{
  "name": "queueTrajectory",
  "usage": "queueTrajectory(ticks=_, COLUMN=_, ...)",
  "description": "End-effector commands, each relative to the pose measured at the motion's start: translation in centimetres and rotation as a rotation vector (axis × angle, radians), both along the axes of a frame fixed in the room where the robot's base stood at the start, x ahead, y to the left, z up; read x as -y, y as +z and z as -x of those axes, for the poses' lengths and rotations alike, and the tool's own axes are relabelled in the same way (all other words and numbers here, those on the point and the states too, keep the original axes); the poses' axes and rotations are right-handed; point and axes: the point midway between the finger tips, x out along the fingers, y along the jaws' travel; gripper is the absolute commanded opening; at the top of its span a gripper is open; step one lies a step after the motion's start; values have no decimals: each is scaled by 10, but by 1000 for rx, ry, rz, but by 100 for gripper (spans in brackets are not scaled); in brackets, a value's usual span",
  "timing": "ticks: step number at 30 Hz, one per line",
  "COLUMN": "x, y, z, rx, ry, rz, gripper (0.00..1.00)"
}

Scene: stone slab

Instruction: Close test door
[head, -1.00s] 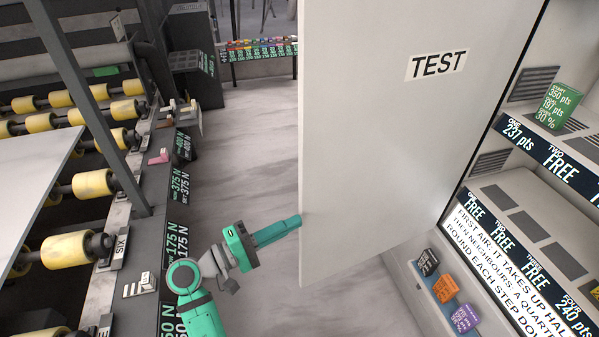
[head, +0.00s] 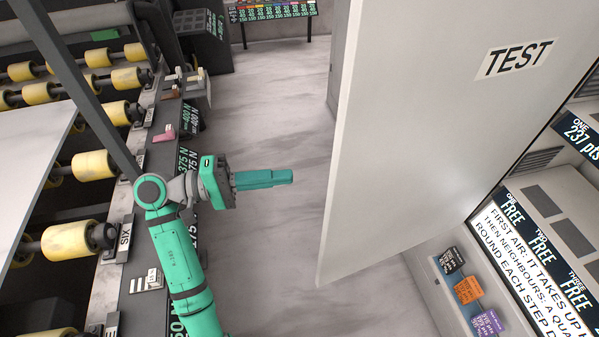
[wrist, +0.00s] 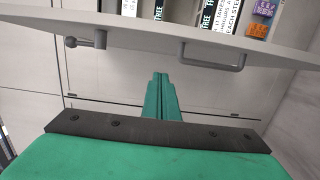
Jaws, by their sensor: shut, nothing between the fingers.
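The test door (head: 425,130) is a large pale grey panel labelled TEST, standing open at the right of the head view. Its free edge hangs over the aisle, in front of the shelving on the right. My gripper (head: 290,176) is shut and empty, pointing right at the door's free edge with a small gap in the picture. In the wrist view the shut fingers (wrist: 161,80) point towards a pale panel, likely the door (wrist: 140,28), which crosses the top. A bar handle (wrist: 213,66) and a small knob (wrist: 99,40) show on it. Contact cannot be told there.
A roller bench (head: 75,240) with yellow rollers runs along the left, close to my arm. The grey floor (head: 265,110) between is clear. A rack (head: 270,12) stands at the back.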

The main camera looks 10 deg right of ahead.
Motion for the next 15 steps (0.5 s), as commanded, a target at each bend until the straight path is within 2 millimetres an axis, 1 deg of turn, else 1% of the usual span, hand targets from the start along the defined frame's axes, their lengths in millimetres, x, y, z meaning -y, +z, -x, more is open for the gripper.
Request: queueTrajectory(ticks=15, x=92, y=-1, z=7, rx=-1, ry=-4, rz=1, gripper=0)
